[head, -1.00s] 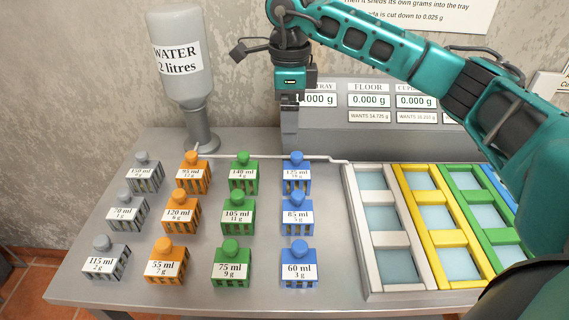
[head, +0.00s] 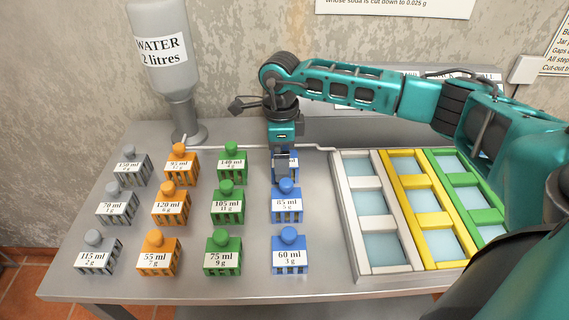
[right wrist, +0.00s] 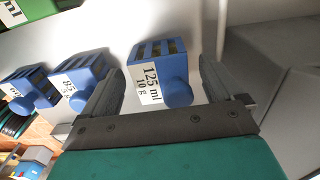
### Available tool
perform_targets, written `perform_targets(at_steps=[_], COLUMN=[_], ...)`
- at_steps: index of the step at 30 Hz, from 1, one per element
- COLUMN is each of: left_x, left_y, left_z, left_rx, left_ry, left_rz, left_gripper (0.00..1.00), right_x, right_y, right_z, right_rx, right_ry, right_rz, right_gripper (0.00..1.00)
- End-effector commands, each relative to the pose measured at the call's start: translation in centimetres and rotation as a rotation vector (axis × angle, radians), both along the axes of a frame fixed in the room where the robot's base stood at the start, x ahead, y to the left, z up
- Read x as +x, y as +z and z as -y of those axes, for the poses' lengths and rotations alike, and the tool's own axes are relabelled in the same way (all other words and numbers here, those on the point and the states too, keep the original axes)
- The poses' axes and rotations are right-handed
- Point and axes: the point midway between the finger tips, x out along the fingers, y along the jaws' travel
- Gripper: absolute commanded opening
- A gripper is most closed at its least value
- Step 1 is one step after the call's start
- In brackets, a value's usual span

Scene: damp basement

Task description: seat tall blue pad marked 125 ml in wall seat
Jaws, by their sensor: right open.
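The tall blue pad marked 125 ml (head: 293,160) stands at the back of the blue column, mostly hidden behind my right gripper (head: 283,168) in the head view. In the right wrist view the pad (right wrist: 178,92), with its round knob and a label reading 125 ml, 10 g, shows between the fingers of my right gripper (right wrist: 162,78). The fingers are open, one on each side of it, with gaps visible. Frames with pale blue openings stand at the right: white (head: 404,222), yellow (head: 434,241) and green (head: 467,193). I cannot tell which opening is the wall seat.
Blue pads marked 85 ml (head: 287,204) and 60 ml (head: 290,256) stand in front of the 125 ml pad. Green, orange and grey pads fill columns to the left. A water bottle (head: 165,60) stands at the back left. A thin pipe (head: 322,149) runs along the back.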

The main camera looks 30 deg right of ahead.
Motion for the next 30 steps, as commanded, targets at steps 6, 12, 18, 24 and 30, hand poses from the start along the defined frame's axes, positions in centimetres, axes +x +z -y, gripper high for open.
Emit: perform_targets(at_steps=[6,12,18,24,30], left_x=[0.42,0.44,0.42,0.21,0.03], left_y=[0.24,0.26,0.25,0.13,0.04], left_z=[0.01,0.01,0.01,-0.01,-0.02], left_rx=[-0.001,0.000,-0.001,0.000,0.000], left_ry=[0.000,-0.001,0.000,0.000,0.001], left_rz=[0.009,0.010,0.010,0.005,0.002], left_gripper=[0.43,0.43,0.43,0.43,0.43], right_x=[0.01,0.01,0.01,0.01,0.02], right_y=[-0.13,-0.10,-0.08,-0.07,-0.06], right_z=[-0.01,0.00,0.00,0.00,0.00], right_rx=[0.000,0.000,0.000,0.000,-0.001], right_ry=[0.001,0.000,0.000,0.000,0.000], right_rz=[0.000,0.000,0.000,0.000,0.001], right_gripper=[0.94,0.75,0.56,0.37,0.34])
